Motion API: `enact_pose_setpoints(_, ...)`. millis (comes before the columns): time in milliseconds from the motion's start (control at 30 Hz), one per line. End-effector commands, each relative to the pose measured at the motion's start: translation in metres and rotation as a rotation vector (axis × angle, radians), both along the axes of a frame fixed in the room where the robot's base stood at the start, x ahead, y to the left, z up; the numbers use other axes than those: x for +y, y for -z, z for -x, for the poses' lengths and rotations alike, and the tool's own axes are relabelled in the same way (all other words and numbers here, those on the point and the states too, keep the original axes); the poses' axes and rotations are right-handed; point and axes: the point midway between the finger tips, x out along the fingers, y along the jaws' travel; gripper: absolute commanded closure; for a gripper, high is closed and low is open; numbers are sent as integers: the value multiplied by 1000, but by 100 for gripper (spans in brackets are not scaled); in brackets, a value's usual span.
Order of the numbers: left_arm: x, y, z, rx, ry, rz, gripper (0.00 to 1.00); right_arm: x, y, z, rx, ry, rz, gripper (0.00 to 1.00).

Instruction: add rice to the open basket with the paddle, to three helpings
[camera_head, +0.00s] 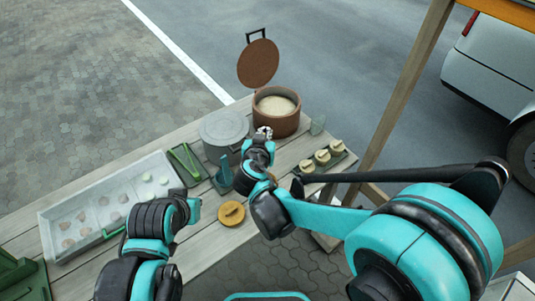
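A round brown container (277,122) holding pale, rice-like contents stands at the back of the wooden table; its brown lid (258,63) is raised behind it. I cannot tell whether this is the open basket. My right gripper (263,132) is at the container's front left side, small and partly hidden by its own wrist; its fingers are too unclear to read. I cannot make out a paddle in it. My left arm reaches over the table's front left, and its gripper (193,209) is mostly hidden behind the wrist.
A grey lidded pot (223,129) stands left of the brown container. A white tray (62,246) holds several small pieces. Green tongs (185,161), a yellow round lid (232,213) and a small tray of yellow-topped cups (322,157) lie nearby. A wooden post (405,95) rises at right.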

Motion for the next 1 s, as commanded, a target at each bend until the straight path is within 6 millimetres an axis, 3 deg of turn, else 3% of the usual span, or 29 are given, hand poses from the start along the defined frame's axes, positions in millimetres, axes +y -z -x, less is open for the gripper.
enact_pose_setpoints(367,0,-3,0,0,0,0,100,0,-1,0,0,0,0,100)
enact_pose_setpoints(600,0,-38,0,0,0,0,100,1,-6,-1,0,0,0,100)
enact_pose_setpoints(700,0,-45,0,0,0,0,100,0,-4,0,0,0,0,100)
enact_pose_setpoints(1000,0,-33,0,0,0,0,100,0,15,0,0,0,0,100)
